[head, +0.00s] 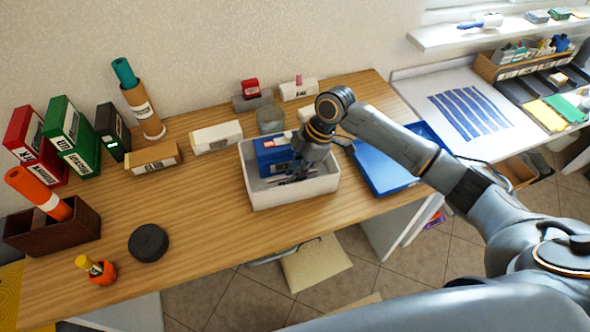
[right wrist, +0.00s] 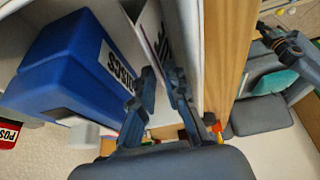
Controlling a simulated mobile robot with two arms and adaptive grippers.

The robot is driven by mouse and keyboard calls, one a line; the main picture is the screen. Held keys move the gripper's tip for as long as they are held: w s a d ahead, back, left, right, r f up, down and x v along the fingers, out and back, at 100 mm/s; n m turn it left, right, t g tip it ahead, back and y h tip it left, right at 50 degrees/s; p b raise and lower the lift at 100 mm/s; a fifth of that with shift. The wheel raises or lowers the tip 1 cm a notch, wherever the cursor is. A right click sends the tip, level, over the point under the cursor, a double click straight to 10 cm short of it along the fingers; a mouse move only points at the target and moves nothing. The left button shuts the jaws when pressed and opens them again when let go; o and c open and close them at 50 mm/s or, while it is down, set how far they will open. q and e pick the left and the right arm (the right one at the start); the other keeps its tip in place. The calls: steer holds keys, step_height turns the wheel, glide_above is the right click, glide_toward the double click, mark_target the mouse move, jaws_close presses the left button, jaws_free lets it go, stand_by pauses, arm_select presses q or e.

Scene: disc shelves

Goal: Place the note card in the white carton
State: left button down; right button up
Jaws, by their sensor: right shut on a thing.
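The white carton (head: 290,196) stands open on the wooden table. A blue box with a white label (head: 270,152) sits inside it at the left; it fills the left of the right wrist view (right wrist: 75,62). My right gripper (head: 297,174) reaches down into the carton, beside the blue box. In the right wrist view its fingers (right wrist: 165,92) are closed around a thin white card with dark print (right wrist: 152,32), which appears to be the note card. The card is inside the carton walls; its lower edge is hidden.
A blue tray (head: 385,172) lies right of the carton. A black disc (head: 148,243) and binders are at the left. The table's middle left is clear.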

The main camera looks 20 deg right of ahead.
steer(key=o, duration=0.3)
steer(key=shift+f, duration=0.15)
steer(key=shift+o, duration=0.8)
steer(key=b+v, duration=0.1)
steer(key=v, duration=1.1)
steer(key=shift+r, duration=0.25)
